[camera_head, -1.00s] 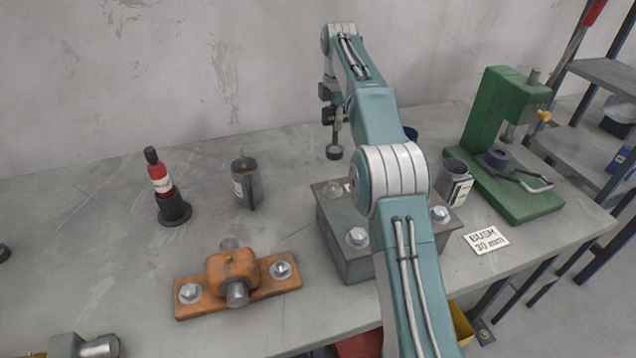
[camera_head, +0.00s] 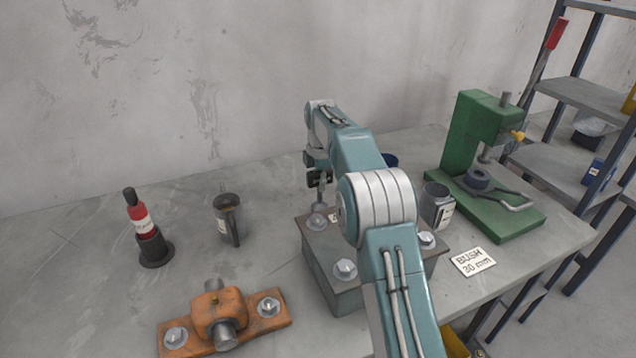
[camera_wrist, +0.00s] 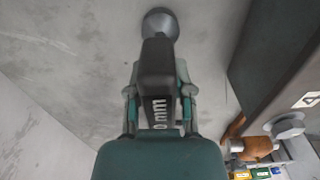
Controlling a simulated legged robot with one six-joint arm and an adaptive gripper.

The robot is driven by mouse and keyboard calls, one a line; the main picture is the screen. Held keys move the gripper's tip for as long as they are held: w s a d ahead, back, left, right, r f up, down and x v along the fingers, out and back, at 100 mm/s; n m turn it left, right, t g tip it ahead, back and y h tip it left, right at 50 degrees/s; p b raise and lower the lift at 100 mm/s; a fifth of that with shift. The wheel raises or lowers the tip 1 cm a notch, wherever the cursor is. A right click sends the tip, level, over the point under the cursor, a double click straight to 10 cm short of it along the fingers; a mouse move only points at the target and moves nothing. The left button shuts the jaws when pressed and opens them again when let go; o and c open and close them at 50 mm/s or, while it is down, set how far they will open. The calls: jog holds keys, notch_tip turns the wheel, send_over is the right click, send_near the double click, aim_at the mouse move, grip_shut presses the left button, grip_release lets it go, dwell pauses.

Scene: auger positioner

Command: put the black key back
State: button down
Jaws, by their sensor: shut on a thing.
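My gripper (camera_head: 318,180) is behind the grey metal block (camera_head: 322,272) in the head view. In the wrist view, my gripper (camera_wrist: 157,88) is shut on the black key (camera_wrist: 158,70), a dark flat body with white lettering and a round grey end. The key's round end points away from the wrist camera, over bare grey surface. In the head view the key's thin shank (camera_head: 320,196) hangs below my gripper, near the block's far left bolt. I cannot tell whether it touches anything.
A red bottle (camera_head: 141,218) in a black stand and a dark grey mug (camera_head: 229,220) stand left. An orange bearing block (camera_head: 222,318) lies in front. A grey can (camera_head: 436,207), green press (camera_head: 478,165) and "BUSH 30 mm" card (camera_head: 473,262) are right.

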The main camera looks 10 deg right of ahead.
jog(key=shift+d, duration=0.6)
jog(key=shift+a+f, duration=0.1)
jog(key=shift+a, duration=0.1)
jog(key=c, duration=0.6)
grip_release()
jog(key=shift+a, duration=0.3)
jog(key=shift+o, duration=0.5)
jog(key=shift+a, duration=0.3)
jog(key=shift+d, duration=0.45)
jog(key=shift+d+r, duration=0.1)
jog(key=shift+r, duration=0.25)
jog(key=r, duration=0.9)
jog(key=shift+a+r, duration=0.25)
jog(key=shift+r, duration=0.05)
jog(key=shift+d+r, duration=0.15)
jog(key=shift+r, duration=0.75)
